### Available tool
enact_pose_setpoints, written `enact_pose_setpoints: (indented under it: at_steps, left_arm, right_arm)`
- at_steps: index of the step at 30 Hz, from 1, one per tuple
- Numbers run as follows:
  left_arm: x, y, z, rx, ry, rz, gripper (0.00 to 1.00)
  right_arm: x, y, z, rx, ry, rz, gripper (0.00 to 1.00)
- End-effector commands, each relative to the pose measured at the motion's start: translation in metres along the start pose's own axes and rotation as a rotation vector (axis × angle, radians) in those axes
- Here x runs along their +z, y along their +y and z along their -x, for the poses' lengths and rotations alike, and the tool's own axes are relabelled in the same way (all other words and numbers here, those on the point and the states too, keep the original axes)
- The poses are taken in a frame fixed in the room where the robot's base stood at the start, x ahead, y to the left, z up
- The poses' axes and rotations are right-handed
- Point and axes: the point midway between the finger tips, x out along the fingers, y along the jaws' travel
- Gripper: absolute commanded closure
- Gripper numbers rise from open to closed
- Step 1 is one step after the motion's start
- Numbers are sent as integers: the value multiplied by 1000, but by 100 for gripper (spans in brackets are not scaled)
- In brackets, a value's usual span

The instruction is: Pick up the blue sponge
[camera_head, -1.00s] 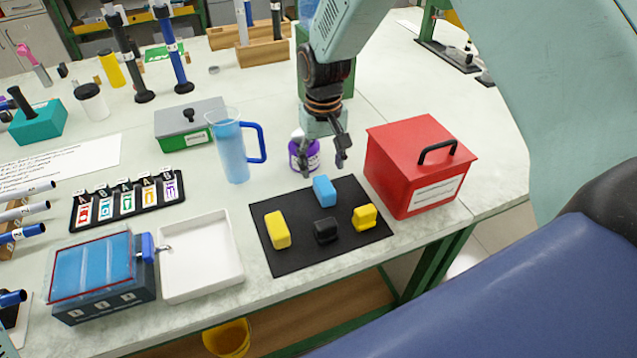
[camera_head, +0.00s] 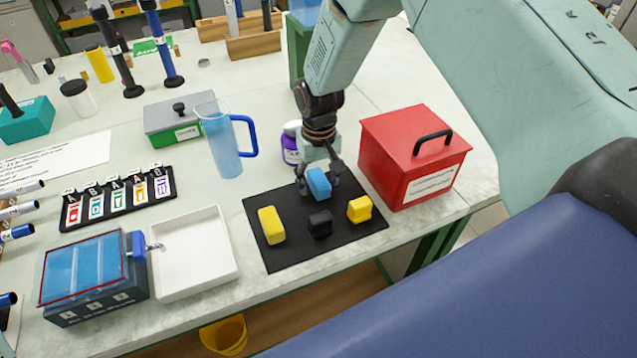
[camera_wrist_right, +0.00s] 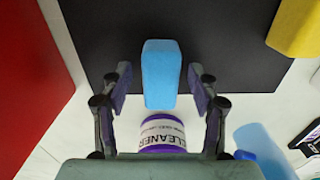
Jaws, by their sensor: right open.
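The blue sponge (camera_head: 319,184) lies at the back edge of a black mat (camera_head: 287,252). My right gripper (camera_head: 318,183) is open, with its two fingers on either side of the blue sponge. In the right wrist view the blue sponge (camera_wrist_right: 160,72) stands between the open fingers of the gripper (camera_wrist_right: 160,84), with a gap on each side. I cannot tell how far the fingertips are above the mat. My left gripper is not in view.
Two yellow blocks (camera_head: 271,225) (camera_head: 359,208) and a black block (camera_head: 320,223) lie on the mat. A red box (camera_head: 398,165) stands close to the right, a purple cleaner bottle (camera_head: 290,148) behind. A blue pitcher (camera_head: 222,150) and white tray (camera_head: 158,288) are left.

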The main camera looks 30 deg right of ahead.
Motion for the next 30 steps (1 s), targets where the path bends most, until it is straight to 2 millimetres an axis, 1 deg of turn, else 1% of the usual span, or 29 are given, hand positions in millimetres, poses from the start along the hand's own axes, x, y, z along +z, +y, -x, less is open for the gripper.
enact_pose_setpoints:
  at_steps: [2,3,20,26,28,30]
  left_arm:
    - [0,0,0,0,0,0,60]
    - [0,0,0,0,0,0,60]
    - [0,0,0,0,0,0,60]
    - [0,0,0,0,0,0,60]
    - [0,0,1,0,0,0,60]
    - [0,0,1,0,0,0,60]
  right_arm:
    - [0,0,0,0,0,0,40]
    - [-1,0,0,0,0,0,41]
    - [-1,0,1,0,0,0,88]
    - [-1,0,1,0,0,0,89]
    - [-2,0,5,0,1,0,89]
    - [-3,0,13,-1,4,-1,89]
